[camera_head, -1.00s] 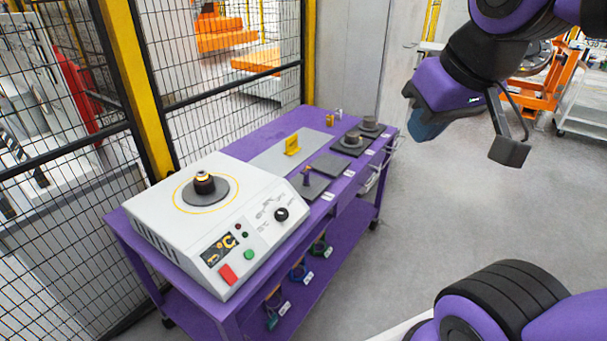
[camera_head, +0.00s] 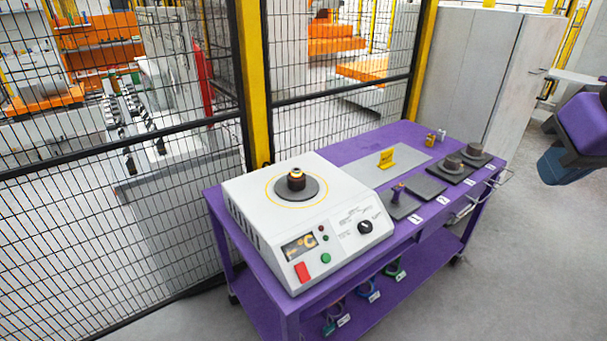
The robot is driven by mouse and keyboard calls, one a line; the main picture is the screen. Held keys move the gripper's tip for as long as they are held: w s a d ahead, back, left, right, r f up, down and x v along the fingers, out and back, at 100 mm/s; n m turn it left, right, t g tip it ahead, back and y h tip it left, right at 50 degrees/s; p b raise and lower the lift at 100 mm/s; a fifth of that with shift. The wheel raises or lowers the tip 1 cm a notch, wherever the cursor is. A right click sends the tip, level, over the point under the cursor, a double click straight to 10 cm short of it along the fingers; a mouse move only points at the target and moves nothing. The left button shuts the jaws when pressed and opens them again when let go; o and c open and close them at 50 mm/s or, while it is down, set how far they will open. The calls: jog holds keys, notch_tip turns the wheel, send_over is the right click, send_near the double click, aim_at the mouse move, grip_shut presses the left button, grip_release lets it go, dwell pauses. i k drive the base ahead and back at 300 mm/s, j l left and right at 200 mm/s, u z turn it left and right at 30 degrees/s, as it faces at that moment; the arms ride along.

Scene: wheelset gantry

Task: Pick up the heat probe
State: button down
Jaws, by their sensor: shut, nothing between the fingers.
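A small purple upright piece (camera_head: 397,192) stands on the nearest dark square pad (camera_head: 402,209) of the purple cart, to the right of the white heater box. It may be the heat probe, but it is too small to be sure. Part of my arm (camera_head: 582,125) shows at the right edge, off to the right of the cart and apart from it. My gripper's fingers do not show in this view.
The white heater box (camera_head: 262,227) fills the cart's left end, with a dark ringed part (camera_head: 296,184) on top. A yellow block (camera_head: 387,158) sits on a grey plate. Dark round parts (camera_head: 453,163) stand on pads. A mesh fence (camera_head: 130,200) runs behind; floor is clear at right.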

aim_at(396, 200)
jog(key=i+l, duration=0.6)
jog(key=l, duration=0.15)
jog(key=i+l, duration=0.6)
jog(key=l, duration=0.15)
